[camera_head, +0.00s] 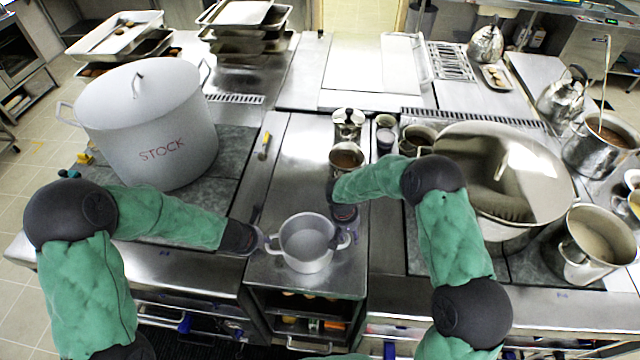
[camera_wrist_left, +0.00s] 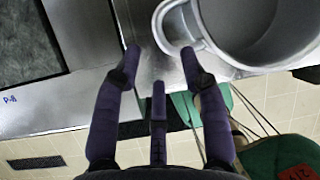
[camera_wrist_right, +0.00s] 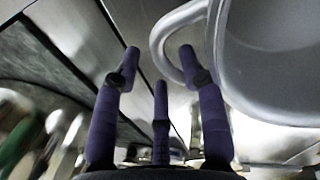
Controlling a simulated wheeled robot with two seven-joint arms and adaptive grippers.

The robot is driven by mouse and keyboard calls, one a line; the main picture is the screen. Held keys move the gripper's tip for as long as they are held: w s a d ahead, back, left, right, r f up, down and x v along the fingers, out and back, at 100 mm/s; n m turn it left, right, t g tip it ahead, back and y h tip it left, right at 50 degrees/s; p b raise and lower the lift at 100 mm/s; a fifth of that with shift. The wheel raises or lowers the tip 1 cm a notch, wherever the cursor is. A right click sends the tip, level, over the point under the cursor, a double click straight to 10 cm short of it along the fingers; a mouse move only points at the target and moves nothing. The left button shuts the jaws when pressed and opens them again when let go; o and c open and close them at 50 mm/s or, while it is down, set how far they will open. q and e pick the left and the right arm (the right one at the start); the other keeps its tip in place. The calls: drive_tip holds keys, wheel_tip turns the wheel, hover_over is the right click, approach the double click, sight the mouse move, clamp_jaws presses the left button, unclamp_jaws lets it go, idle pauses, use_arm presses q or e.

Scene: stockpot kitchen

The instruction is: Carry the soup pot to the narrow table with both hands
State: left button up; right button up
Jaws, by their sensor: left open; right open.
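The soup pot, a small grey pot with two loop handles (camera_head: 306,243), stands upright on the steel counter between two dark cooktops. My left gripper (camera_head: 260,238) is open at its left handle. In the left wrist view the handle loop (camera_wrist_left: 163,22) lies just beyond and partly between the open fingertips (camera_wrist_left: 160,58). My right gripper (camera_head: 345,222) is open at the right handle. In the right wrist view the handle loop (camera_wrist_right: 160,48) passes between the open fingertips (camera_wrist_right: 159,54). Contact cannot be told. I cannot tell which surface is the narrow table.
A large stockpot (camera_head: 150,125) stands on the left cooktop. A big lidded pan (camera_head: 500,180) and a smaller pot (camera_head: 597,245) stand on the right cooktop. Small containers (camera_head: 347,155) stand behind the soup pot. Trays (camera_head: 245,30) are stacked at the back. The counter's front edge is close.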

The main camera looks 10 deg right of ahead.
wheel_tip(320, 180, up, 10)
drive_tip(key=a, duration=0.2)
drive_tip(key=shift+r, duration=0.2)
drive_tip(key=shift+a, duration=0.1)
idle(0.4)
